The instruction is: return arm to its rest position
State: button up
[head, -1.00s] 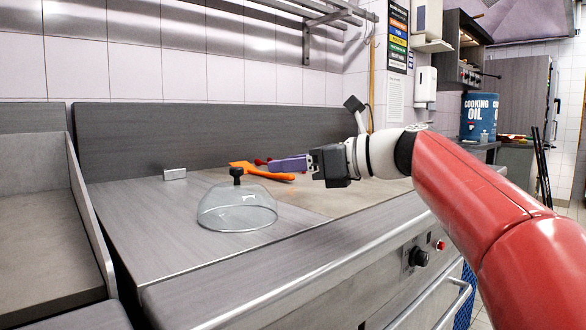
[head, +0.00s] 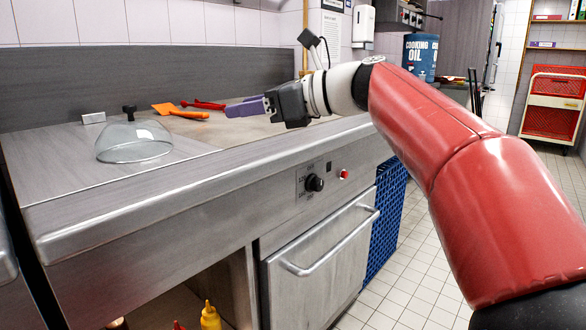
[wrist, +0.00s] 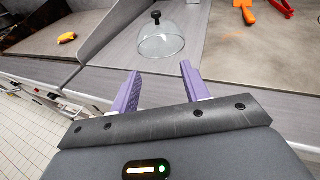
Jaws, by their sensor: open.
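My gripper (head: 248,107) has purple fingers and hangs over the front part of the steel counter in the head view, with my red arm reaching in from the right. In the wrist view the two fingers of my gripper (wrist: 158,92) stand apart with nothing between them, so it is open and empty. A clear glass dome (head: 134,143) with a black knob rests on the counter to the left of my gripper; in the wrist view the dome (wrist: 160,42) lies beyond the fingertips.
An orange spatula (head: 180,111) and a red utensil (head: 205,104) lie on the counter behind. A small metal block (head: 93,118) stands near the back panel. A yellow object (wrist: 67,37) lies on the left surface. A blue crate (head: 388,215) and open tiled floor (head: 410,285) are below right.

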jog(key=s+d+f+n+h, duration=0.5)
jog(key=s+d+f+n, duration=0.2)
jog(key=f, duration=0.4)
jog(key=s+d+f+n+h+p, duration=0.1)
jog(key=s+d+f+n+h, duration=0.4)
jog(key=s+d+f+n, duration=0.2)
jog(key=s+d+f+n+h, duration=0.5)
jog(key=s+d+f, duration=0.3)
jog(key=f, duration=0.7)
jog(key=shift+s+n+p, duration=0.4)
jog(key=shift+s+n, duration=0.5)
jog(key=shift+s, duration=0.1)
